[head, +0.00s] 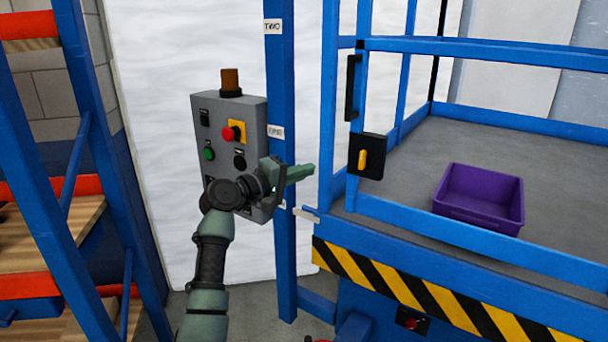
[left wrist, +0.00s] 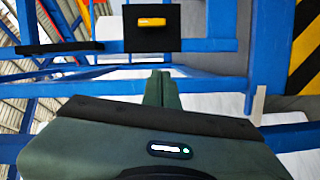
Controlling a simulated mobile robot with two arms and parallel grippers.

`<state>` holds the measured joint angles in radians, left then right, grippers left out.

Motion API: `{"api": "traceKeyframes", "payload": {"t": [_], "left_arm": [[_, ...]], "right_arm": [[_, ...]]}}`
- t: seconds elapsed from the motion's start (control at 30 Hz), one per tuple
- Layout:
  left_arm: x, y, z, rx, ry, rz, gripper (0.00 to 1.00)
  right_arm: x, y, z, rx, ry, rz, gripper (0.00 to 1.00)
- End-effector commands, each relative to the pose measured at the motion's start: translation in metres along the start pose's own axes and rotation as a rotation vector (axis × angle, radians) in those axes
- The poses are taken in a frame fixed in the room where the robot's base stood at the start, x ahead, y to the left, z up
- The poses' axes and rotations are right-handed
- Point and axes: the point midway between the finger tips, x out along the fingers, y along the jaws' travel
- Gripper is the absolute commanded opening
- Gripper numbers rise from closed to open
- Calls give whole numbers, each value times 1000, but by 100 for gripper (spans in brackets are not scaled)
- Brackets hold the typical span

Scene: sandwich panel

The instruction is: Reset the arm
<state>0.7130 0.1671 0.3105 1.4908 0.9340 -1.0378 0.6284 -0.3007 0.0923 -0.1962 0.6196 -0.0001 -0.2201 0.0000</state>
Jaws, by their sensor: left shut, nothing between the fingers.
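My left gripper (head: 302,172) is shut and empty. In the head view it points right, in front of the blue post, beside the lower right of the grey control panel (head: 232,115). The panel carries a red emergency button on a yellow plate, a green button, black switches and an orange-brown lamp on top. My left arm hides part of its lower half. In the left wrist view the shut fingers (left wrist: 158,88) point toward a black latch plate with a yellow handle (left wrist: 151,22). My right gripper is not in view.
A blue railed platform (head: 430,225) with a black and yellow striped edge stands at the right. A purple crate (head: 478,212) sits on its deck. The latch plate (head: 367,156) is on its gate. A blue and orange shelf rack (head: 75,185) stands at the left.

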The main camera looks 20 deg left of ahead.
Motion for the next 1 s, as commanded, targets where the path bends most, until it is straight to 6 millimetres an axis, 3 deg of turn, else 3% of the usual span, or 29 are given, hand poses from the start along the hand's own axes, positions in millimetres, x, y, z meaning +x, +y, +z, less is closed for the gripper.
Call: {"api": "traceKeyframes", "payload": {"t": [0.2, 0.47, 0.57, 0.67, 0.77, 0.87, 1.0], "left_arm": [[-1, 1, 0, 0, 0, 1, 0], [-1, 0, 0, 1, 0, 0, 0], [-2, -10, 7, 22, -6, -24, 0], [-8, -45, 28, 91, -28, -103, 0], [-24, -98, 63, 210, -73, -229, 0], [-52, -157, 106, 351, -142, -375, 0], [-106, -228, 167, 546, -264, -562, 0]], "right_arm": [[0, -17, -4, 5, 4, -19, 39], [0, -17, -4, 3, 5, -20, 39], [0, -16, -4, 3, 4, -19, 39], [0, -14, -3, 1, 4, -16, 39], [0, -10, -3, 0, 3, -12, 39], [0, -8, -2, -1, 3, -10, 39], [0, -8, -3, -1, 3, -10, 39]]}}
